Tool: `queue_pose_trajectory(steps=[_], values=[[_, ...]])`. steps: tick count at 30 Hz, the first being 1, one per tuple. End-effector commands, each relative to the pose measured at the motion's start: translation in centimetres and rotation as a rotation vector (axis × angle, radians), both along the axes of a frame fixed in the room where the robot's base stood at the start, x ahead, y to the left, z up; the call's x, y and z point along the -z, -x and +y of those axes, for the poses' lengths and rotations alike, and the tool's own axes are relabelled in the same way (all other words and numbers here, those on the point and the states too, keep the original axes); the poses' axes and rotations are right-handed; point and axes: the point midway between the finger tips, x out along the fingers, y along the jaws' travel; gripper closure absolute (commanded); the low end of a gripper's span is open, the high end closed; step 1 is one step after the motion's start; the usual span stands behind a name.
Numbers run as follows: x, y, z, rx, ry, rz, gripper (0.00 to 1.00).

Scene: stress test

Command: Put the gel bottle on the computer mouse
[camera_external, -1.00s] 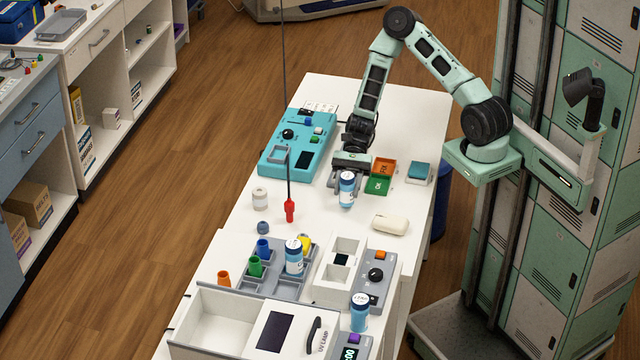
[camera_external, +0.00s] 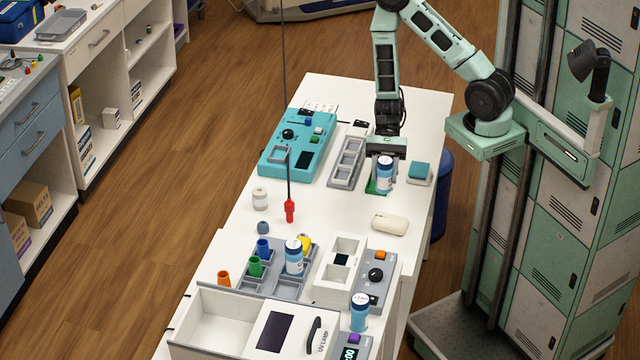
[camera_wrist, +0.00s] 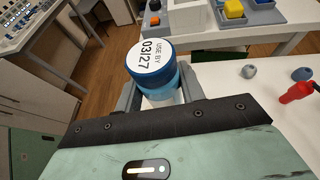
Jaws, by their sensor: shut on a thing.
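My gripper (camera_external: 385,158) is shut on a blue bottle (camera_external: 385,175) with a white label, held upright near the right edge of the white table. In the wrist view my gripper (camera_wrist: 160,105) has the same bottle (camera_wrist: 158,72) between its fingers; its white cap top reads "USE BY 03/27". The cream computer mouse (camera_external: 391,224) lies on the table, nearer the camera than the held bottle and apart from it. Two similar blue bottles stand elsewhere: one in the grey tray (camera_external: 294,262), one at the front right (camera_external: 360,315).
A teal block on a pale base (camera_external: 419,172) is right of my gripper. The table between red tool and mouse is bare.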

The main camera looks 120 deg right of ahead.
Motion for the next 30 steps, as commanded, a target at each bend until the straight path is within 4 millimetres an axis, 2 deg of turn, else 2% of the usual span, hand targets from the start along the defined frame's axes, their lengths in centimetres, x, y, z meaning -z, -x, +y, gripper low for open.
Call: queue_pose_trajectory(steps=[1,7,15,23,30], values=[[-0.9,0.6,0.9,-0.009,-0.003,0.004,0.86],[-0.4,1.6,2.2,-0.016,-0.003,0.001,0.86],[3.6,1.6,2.3,-0.017,-0.003,0.001,0.86],[5.5,1.6,2.2,-0.017,-0.001,-0.001,0.86],[8.5,1.6,2.3,-0.018,-0.002,0.000,0.86]])
